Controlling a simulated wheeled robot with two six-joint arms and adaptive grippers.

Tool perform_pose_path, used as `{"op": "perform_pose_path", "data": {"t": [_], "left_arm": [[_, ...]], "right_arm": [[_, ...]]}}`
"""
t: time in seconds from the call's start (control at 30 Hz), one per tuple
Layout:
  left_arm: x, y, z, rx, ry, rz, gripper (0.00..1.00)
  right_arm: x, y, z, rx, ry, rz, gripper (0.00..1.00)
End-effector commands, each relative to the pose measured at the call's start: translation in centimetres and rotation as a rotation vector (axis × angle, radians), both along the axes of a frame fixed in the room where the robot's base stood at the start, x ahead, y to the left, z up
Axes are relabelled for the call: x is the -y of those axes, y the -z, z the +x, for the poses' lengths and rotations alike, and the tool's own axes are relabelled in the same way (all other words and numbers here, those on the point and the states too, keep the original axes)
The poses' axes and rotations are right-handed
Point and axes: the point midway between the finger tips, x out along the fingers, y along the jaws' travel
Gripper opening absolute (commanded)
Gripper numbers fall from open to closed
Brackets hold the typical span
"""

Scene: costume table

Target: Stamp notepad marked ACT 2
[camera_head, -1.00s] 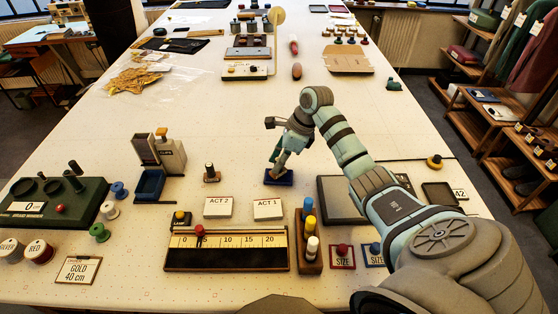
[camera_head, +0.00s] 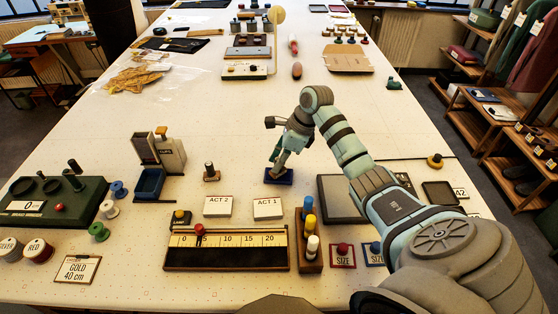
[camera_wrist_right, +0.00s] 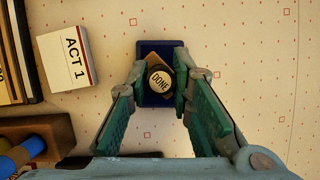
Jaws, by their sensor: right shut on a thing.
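The notepad marked ACT 2 (camera_head: 218,206) lies flat on the table, left of the notepad marked ACT 1 (camera_head: 268,208). ACT 1 also shows in the right wrist view (camera_wrist_right: 68,58). My right gripper (camera_head: 279,170) is shut on a stamp whose round top reads DONE (camera_wrist_right: 160,79). The stamp is over the dark blue ink pad (camera_head: 279,180), which also shows in the right wrist view (camera_wrist_right: 154,124); whether it touches the pad I cannot tell. A second small stamp-like piece (camera_head: 210,172) stands on a wooden base above ACT 2. My left gripper is not in view.
A ruler board (camera_head: 226,254) lies in front of the notepads. A wooden holder with colored pegs (camera_head: 309,258) stands right of it. A dark flat pad (camera_head: 338,200) lies beside my right arm.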

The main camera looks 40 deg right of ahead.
Motion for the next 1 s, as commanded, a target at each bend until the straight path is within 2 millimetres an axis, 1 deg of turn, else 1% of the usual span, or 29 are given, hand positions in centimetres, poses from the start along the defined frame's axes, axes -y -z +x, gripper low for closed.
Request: {"op": "perform_pose_path", "data": {"t": [0.23,0.33,0.83,0.9,1.0], "left_arm": [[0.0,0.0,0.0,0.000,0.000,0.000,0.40],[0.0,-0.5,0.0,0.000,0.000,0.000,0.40],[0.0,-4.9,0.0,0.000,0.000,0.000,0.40],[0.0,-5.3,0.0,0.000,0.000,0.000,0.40],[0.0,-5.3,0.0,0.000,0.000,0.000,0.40]], "right_arm": [[0.0,0.1,-0.1,-0.004,0.000,0.001,0.02],[0.0,-0.5,-0.1,-0.004,0.000,0.001,0.02],[0.0,-6.6,0.0,-0.002,0.001,0.000,0.02],[0.0,-7.1,0.0,-0.001,0.001,0.001,0.02],[0.0,-7.2,0.0,-0.001,0.001,0.001,0.02]]}}
